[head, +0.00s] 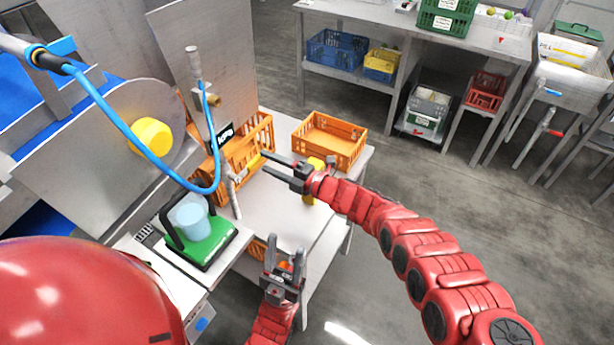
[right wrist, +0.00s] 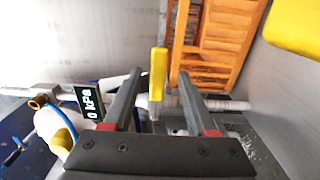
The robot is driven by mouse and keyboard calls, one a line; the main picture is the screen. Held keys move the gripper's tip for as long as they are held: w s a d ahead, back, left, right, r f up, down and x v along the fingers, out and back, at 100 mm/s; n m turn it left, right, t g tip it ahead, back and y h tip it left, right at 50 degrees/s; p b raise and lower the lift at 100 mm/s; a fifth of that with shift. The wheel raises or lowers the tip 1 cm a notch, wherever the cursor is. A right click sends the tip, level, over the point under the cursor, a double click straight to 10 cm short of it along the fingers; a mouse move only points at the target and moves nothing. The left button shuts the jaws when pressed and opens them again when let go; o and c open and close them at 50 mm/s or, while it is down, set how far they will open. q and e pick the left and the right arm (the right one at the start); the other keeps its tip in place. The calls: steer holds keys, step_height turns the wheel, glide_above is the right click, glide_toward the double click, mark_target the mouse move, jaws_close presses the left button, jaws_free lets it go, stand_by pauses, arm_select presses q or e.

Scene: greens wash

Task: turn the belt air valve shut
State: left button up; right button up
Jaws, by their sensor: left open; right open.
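The belt air valve has a yellow lever (right wrist: 158,73), which stands upright in the right wrist view and looks crosswise to the pale pipe (right wrist: 236,105). In the head view the lever (head: 255,161) shows small beside the upright pipe. A dark display (right wrist: 90,102) next to it reads 0 kPa. My right gripper (head: 264,167) is open, with a finger on either side of the lever in the right wrist view; I cannot tell whether either finger touches it. My left gripper (head: 286,254) is open and empty, low by the table's front edge.
Orange crates (head: 326,143) stand on the white table, one close behind the valve. A blue hose (head: 130,132) loops down near the pipe. A green-based device (head: 205,246) with a clear container stands at left. A yellow object (head: 312,165) lies behind my right wrist.

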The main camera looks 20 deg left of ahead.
steer(key=s+d, duration=0.2)
steer(key=d, duration=1.3)
steer(key=shift+s+d+b, duration=0.2)
steer(key=shift+d+b, duration=0.15)
steer(key=shift+d, duration=0.05)
